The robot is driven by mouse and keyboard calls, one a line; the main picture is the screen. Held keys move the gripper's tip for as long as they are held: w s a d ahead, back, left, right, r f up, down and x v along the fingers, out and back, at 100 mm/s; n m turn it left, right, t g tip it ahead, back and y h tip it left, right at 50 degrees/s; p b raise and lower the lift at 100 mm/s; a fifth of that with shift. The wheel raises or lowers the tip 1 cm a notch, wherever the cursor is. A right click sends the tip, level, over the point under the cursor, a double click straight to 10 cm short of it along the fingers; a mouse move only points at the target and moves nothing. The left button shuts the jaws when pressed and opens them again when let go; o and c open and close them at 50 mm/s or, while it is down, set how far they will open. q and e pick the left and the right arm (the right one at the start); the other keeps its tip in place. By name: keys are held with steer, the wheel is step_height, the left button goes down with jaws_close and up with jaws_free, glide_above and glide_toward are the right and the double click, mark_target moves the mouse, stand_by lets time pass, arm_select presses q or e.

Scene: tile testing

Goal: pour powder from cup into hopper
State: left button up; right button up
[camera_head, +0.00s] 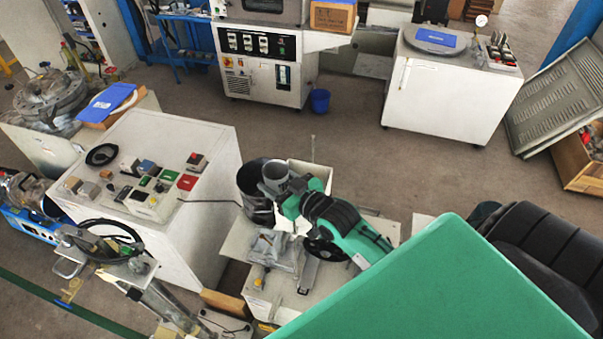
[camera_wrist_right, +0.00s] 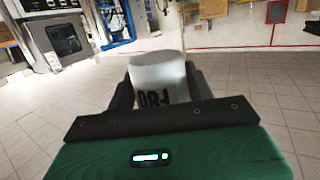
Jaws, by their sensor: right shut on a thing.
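My right gripper (camera_head: 284,188) reaches in from the right of the head view. It is shut on a pale grey cup (camera_head: 272,176), which is held up near the middle of the picture. In the right wrist view the cup (camera_wrist_right: 158,78) sits between the two black fingers of the gripper (camera_wrist_right: 158,92), with dark lettering on its side. The powder inside is not visible. A dark grey round container (camera_head: 252,186), possibly the hopper, shows just left of the cup; I cannot tell how far apart they are. My left gripper is not in view.
A white cabinet (camera_head: 205,225) with small boxes and controls on top stands left of the cup. A low white machine (camera_head: 275,285) lies below my right arm. A white cabinet (camera_head: 440,98) stands at the back right. Open floor (camera_head: 345,140) lies between.

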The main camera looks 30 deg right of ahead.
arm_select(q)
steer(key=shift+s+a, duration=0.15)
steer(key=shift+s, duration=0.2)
arm_select(e)
steer(key=shift+s+r, duration=0.1)
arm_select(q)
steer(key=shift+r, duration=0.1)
